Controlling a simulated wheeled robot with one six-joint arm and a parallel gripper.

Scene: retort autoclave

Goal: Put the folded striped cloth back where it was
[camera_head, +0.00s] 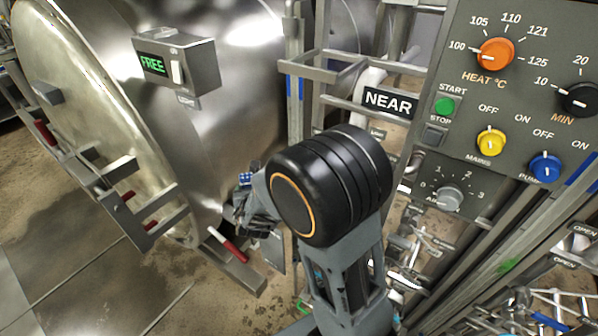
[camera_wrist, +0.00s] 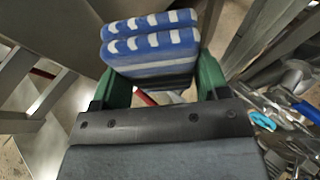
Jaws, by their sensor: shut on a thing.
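The folded striped cloth (camera_wrist: 152,52), blue and white, is in the wrist view between the two green fingers of my gripper (camera_wrist: 160,88). The gripper is shut on it, and the cloth sticks out past the fingertips. In the head view only a small blue bit of the cloth (camera_head: 245,178) shows, left of my black arm joint. My gripper (camera_head: 250,205) there is mostly hidden behind the arm, in front of the vessel's lower right side. I cannot tell where the cloth lay before.
The steel autoclave (camera_head: 235,50) fills the left, with a red-handled lever (camera_head: 228,245) low beside my gripper. The control panel (camera_head: 530,90) with knobs stands at right, near a NEAR sign (camera_head: 388,101). Metal rails and pipes crowd the lower right. Bare floor (camera_head: 170,285) shows lower left.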

